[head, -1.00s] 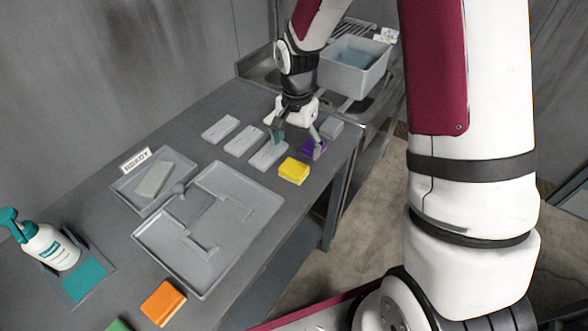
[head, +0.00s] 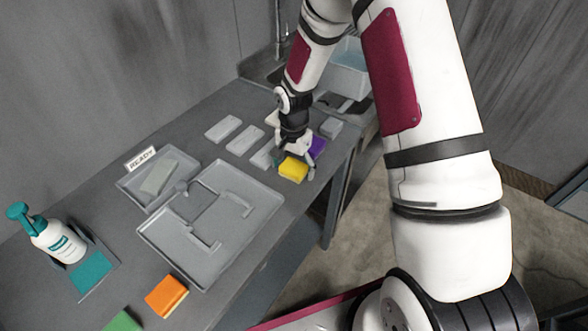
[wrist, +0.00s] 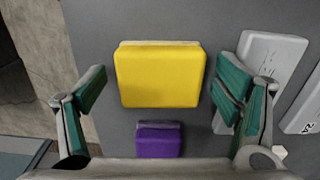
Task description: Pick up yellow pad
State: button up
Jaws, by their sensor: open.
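The yellow pad (head: 293,169) lies on the grey bench near its front edge. In the wrist view the yellow pad (wrist: 160,76) sits between and a little beyond my open fingers, with a pale strip along its far side. My gripper (head: 296,160) is above and just behind the pad in the head view. In the wrist view my gripper (wrist: 165,95) has its teal-padded fingers spread wide, with nothing held between them. I cannot tell the exact height of the fingertips above the bench.
A purple pad (wrist: 158,139) lies close to the yellow one, nearer my palm in the wrist view. Grey blocks (wrist: 270,62) lie beside the right finger. A grey tray (head: 160,236), an orange pad (head: 166,296) and a spray bottle (head: 58,243) stand farther left. A sink tub (head: 345,75) is behind.

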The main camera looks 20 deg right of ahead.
aim_at(296, 167)
jog(key=c, duration=1.3)
jog(key=shift+r, duration=0.15)
jog(key=shift+w+r, duration=0.1)
jog(key=shift+r, duration=0.4)
jog(key=shift+s+d+r+b, duration=0.1)
jog(key=shift+s+r+b, duration=0.15)
jog(key=shift+r, duration=0.35)
jog(key=shift+s+d+r+b, duration=0.1)
jog(key=shift+s+r+b, duration=0.15)
jog(key=shift+r, duration=0.35)
jog(key=s+d, duration=0.1)
jog(key=s, duration=0.3)
jog(key=s+d+r, duration=0.1)
jog(key=s+d, duration=0.1)
jog(key=s, duration=0.3)
jog(key=s+d, duration=0.1)
jog(key=s, duration=0.4)
jog(key=shift+s+d+r, duration=0.2)
jog(key=shift+d, duration=0.05)
